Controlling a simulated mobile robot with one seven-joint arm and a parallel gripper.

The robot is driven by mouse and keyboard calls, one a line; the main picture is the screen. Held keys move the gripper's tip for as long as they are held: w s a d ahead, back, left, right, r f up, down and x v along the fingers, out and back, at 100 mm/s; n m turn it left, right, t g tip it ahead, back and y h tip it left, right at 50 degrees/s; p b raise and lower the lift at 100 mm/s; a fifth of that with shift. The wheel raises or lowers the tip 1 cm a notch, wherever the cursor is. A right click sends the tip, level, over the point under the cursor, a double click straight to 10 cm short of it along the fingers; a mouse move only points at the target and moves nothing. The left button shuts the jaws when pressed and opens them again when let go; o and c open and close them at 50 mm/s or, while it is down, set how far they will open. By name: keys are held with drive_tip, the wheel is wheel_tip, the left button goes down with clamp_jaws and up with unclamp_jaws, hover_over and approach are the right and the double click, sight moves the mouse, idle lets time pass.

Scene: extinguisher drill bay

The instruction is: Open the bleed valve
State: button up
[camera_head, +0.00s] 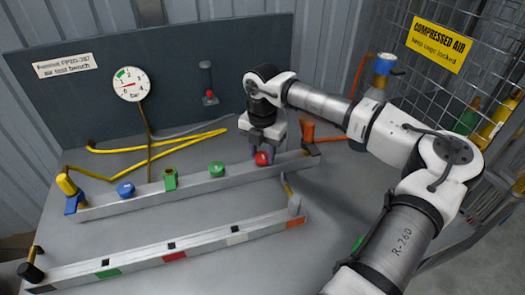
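My gripper (265,149) points down over the rear rail of the bench. Its two dark fingers are apart, close above and around a red knob (262,159) near the right end of that rail. I cannot tell whether they touch the knob. No label names the bleed valve; the same rail also carries a green knob (216,169), a green block fitting (170,179) and a blue knob (125,189). A round pressure gauge (130,82) marked in bar is on the back panel; its exact reading is too small to tell.
A front rail (200,245) with coloured patches crosses the bench (200,212). A yellow-topped blue fitting (69,192) stands at the left, an orange cylinder (307,132) at the right. Yellow hoses (160,146) lie behind. A mesh cage (470,60) stands at the right.

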drive_tip(key=shift+c, duration=0.9)
drive_tip(key=shift+n+b, duration=0.3)
drive_tip(key=shift+b, duration=0.05)
drive_tip(key=n+b, duration=0.2)
drive_tip(key=shift+f+n, duration=0.1)
drive_tip(key=shift+n, duration=0.3)
drive_tip(key=n+b, duration=0.3)
drive_tip(key=n, duration=0.2)
drive_tip(key=n+b, duration=0.1)
drive_tip(key=n, duration=0.3)
drive_tip(key=shift+w+n, duration=0.1)
drive_tip(key=shift+n, duration=0.3)
drive_tip(key=shift+r+n, duration=0.2)
drive_tip(key=shift+n, duration=2.1)
drive_tip(key=o, duration=1)
